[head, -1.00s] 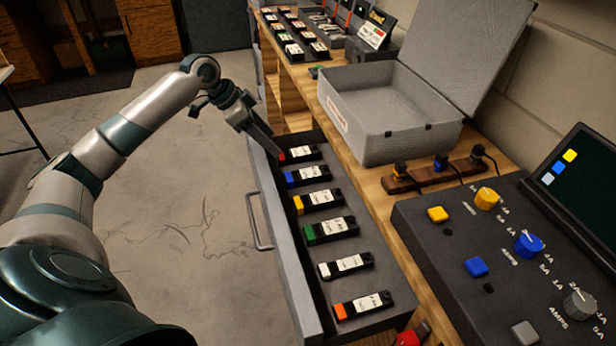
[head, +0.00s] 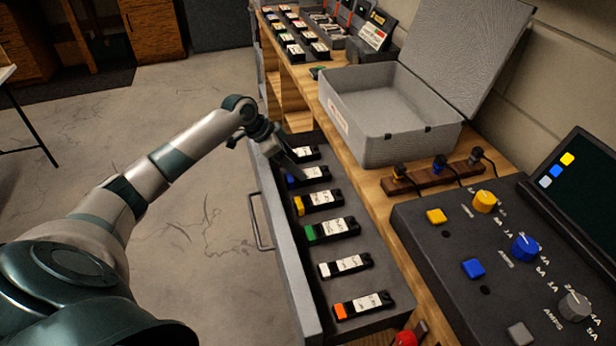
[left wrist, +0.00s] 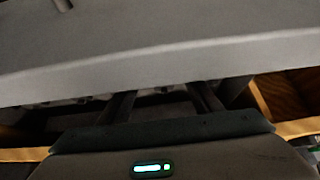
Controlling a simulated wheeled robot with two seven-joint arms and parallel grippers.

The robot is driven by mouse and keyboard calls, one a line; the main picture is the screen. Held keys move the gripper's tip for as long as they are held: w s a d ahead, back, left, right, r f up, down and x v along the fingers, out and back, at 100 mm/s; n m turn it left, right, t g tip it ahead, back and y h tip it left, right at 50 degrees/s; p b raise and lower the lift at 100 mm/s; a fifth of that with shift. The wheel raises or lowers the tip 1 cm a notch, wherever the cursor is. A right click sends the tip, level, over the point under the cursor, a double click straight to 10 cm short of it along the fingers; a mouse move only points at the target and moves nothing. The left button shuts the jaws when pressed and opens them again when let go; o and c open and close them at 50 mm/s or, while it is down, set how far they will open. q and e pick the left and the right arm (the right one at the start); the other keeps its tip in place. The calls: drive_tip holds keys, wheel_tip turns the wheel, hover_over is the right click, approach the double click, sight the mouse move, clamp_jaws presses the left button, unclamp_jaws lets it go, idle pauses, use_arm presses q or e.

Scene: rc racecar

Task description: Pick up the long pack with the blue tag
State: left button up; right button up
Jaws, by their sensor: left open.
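The long pack with the blue tag (head: 308,175) lies in the open drawer (head: 277,225), second from the far end of a row of similar black packs with white labels. My left gripper (head: 298,170) is open at the far end of the drawer, over or close to the far end of this row. It partly covers the far packs, and the red tag seen earlier is hidden behind it. I cannot tell whether it touches a pack. In the left wrist view the gripper's two fingers (left wrist: 165,105) point past the grey drawer front (left wrist: 150,55). My right gripper is not in view.
Packs with yellow, green, white and orange tags (head: 363,305) lie nearer in the drawer. An open grey case (head: 385,110) stands on the wooden bench beside it. A control box with knobs (head: 490,260) is at the right. The floor left of the drawer is clear.

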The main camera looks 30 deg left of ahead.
sight(304, 171)
use_arm(q)
drive_tip(key=shift+w+d+f, duration=0.2)
drive_tip(key=shift+f, duration=0.1)
drive_tip(key=shift+p+x, duration=0.55)
drive_tip(key=shift+x, duration=1.65)
drive_tip(key=shift+a, duration=0.1)
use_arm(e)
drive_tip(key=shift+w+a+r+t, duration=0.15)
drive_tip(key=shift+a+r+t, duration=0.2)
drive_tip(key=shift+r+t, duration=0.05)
use_arm(q)
drive_tip(key=shift+w+r, duration=0.1)
drive_tip(key=c, duration=1.4)
drive_tip(key=shift+c, duration=0.2)
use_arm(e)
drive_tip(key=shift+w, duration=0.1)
